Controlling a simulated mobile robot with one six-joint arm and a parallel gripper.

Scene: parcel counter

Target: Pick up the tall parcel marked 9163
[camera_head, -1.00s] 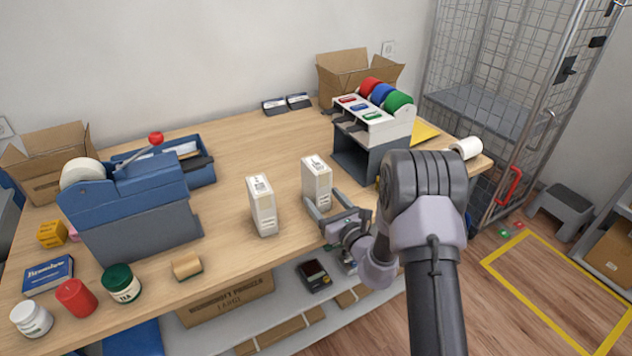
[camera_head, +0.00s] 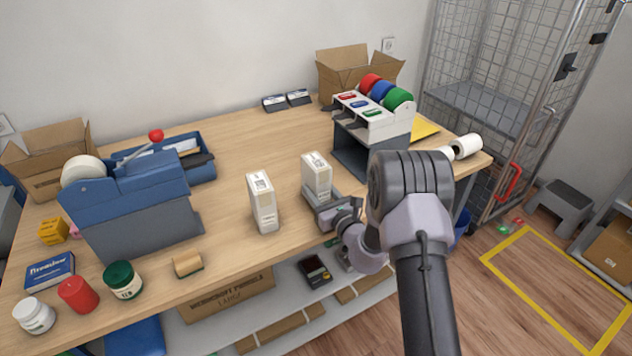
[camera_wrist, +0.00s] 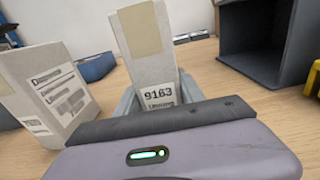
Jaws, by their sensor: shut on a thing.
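The tall parcel marked 9163 (camera_wrist: 150,55) is a pale box with a tan tape strip; its printed number faces me in the wrist view. In the head view the same parcel (camera_head: 316,175) stands upright on the wooden counter. My gripper (camera_head: 322,205) is low at its near side and shut on it; the wrist view shows the fingers (camera_wrist: 160,97) on both sides of its lower part. The parcel's base is hidden behind the gripper. A second, similar tall parcel (camera_head: 262,202) stands to the left, apart from the gripper, and shows at the left in the wrist view (camera_wrist: 45,92).
A blue tape dispenser (camera_head: 130,200) stands at the left. A dark holder with coloured rolls (camera_head: 365,150) is behind and right of the parcel. Jars and a small tan block (camera_head: 187,264) lie near the front edge.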

